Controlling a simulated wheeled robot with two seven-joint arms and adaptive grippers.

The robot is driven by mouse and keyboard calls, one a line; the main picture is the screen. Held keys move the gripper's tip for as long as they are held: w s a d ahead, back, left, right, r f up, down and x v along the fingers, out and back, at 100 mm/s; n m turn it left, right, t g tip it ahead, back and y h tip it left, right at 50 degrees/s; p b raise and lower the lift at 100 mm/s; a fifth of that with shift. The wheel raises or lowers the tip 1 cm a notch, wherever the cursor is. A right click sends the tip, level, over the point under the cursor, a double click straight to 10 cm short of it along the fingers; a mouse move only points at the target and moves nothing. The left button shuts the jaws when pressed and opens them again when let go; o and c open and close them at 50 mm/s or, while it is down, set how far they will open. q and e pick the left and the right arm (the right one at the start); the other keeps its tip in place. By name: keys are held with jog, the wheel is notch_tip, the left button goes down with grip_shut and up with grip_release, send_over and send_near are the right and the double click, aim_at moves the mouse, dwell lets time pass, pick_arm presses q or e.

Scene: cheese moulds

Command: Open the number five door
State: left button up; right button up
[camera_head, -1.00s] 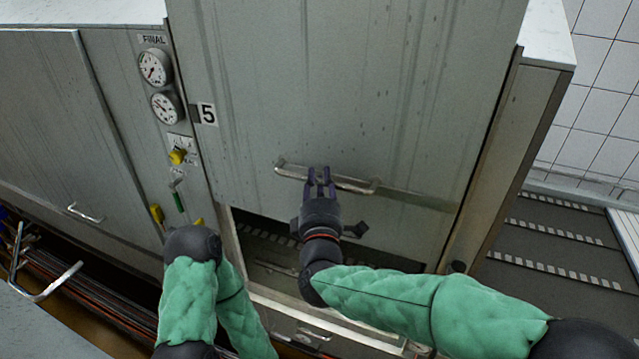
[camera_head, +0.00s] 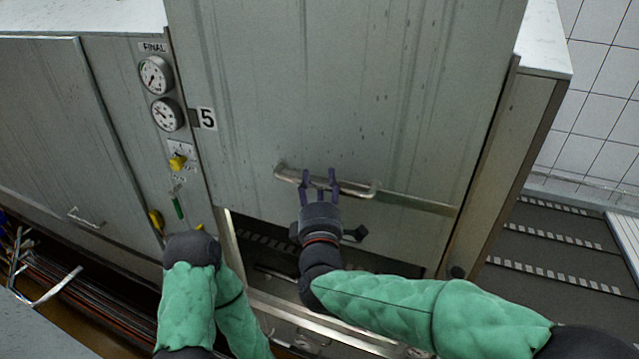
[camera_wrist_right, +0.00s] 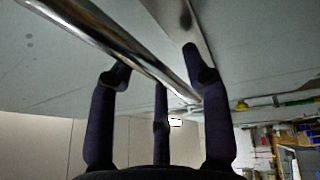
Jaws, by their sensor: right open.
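The number five door (camera_head: 330,90) is a large grey metal panel beside a "5" label (camera_head: 207,118). It stands raised, with a dark opening (camera_head: 262,240) below its lower edge. A horizontal bar handle (camera_head: 355,190) is fixed near its bottom. My right gripper (camera_head: 319,176) is open at the handle, its fingers pointing up at the bar. In the right wrist view the shiny handle (camera_wrist_right: 110,40) runs just beyond the open fingertips (camera_wrist_right: 158,80); contact is hard to tell. My left arm shows at the lower left, but its gripper cannot be made out.
Another door with a small handle (camera_head: 86,217) is further left. Dark steps (camera_head: 560,235) lie at right.

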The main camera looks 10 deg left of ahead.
jog(key=v, duration=1.2)
jog(key=w+d+f+m+g+b, duration=0.2)
jog(key=d+f+m+g+b, duration=0.15)
jog(key=f, duration=1.05)
jog(key=w+d+f+m+g+h+b, duration=0.1)
jog(key=w+d+f+m+g+b, duration=0.2)
jog(key=f, duration=1.2)
jog(key=d+f+m+g+b, duration=0.3)
jog(key=f+b, duration=0.1)
jog(key=f, duration=1)
jog(key=s+d+f+m+g+b, duration=0.3)
jog(key=s+f, duration=0.4)
jog(key=f, duration=0.3)
jog(key=s+d+f+m+g+b, duration=0.3)
jog(key=s+f+m, duration=0.3)
jog(key=f, duration=0.5)
jog(key=s+d+f+m+g+b, duration=0.3)
jog(key=s+f+m, duration=0.2)
jog(key=f, duration=0.6)
jog(key=s, duration=0.2)
jog(key=shift+s+g+y+b, duration=0.3)
jog(key=shift+g+y+b, duration=0.05)
jog(key=shift+y+b, duration=0.05)
